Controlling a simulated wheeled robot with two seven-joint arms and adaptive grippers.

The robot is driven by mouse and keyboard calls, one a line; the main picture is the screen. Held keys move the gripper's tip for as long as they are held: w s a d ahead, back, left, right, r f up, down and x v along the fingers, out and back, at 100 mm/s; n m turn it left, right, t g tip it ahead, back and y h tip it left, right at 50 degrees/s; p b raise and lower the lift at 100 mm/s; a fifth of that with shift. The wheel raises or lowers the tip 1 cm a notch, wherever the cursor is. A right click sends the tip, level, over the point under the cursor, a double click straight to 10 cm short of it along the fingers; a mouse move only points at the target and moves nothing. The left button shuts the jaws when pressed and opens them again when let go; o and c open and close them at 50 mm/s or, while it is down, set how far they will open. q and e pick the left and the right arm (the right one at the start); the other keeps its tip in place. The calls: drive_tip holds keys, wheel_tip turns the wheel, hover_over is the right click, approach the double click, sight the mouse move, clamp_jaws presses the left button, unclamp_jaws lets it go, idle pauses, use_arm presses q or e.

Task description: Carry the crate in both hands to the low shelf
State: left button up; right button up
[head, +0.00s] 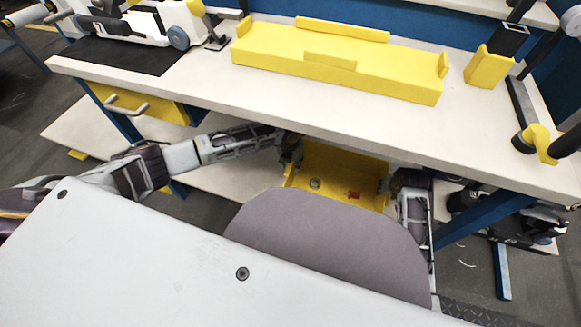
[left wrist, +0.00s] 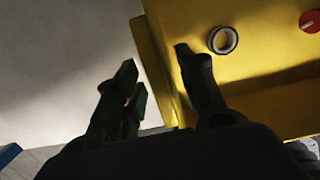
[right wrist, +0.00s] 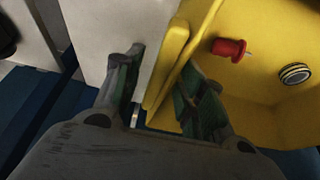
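The yellow crate (head: 322,158) is low under the workbench, above or on the pale lower shelf (head: 215,170); I cannot tell whether it rests there. It holds a dark-rimmed ring (left wrist: 223,40) and a red spool-like piece (right wrist: 229,48). My left gripper (left wrist: 155,57) is open, its fingers on either side of the crate's wall (left wrist: 157,75), with a gap on the outer side. My right gripper (right wrist: 160,58) is open around the opposite wall (right wrist: 167,70), also with a gap outside. The bench edge and my own body hide parts of the crate.
The workbench top (head: 200,85) overhangs the crate and both hands. A yellow tray (head: 340,68) and a yellow holder (head: 488,66) stand on it. A blue bench leg (head: 470,222) is right of my right arm. The lower shelf is clear at left.

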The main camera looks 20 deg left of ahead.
use_arm(q)
wheel_tip(320, 180, up, 12)
drive_tip(key=s, duration=0.1)
drive_tip(key=shift+s+f, duration=0.2)
drive_tip(key=shift+f, duration=0.05)
use_arm(e)
drive_tip(key=shift+r, duration=0.1)
idle(0.6)
drive_tip(key=v, duration=1.1)
drive_tip(key=shift+s+r, duration=0.25)
drive_tip(key=shift+r, duration=0.1)
idle(0.6)
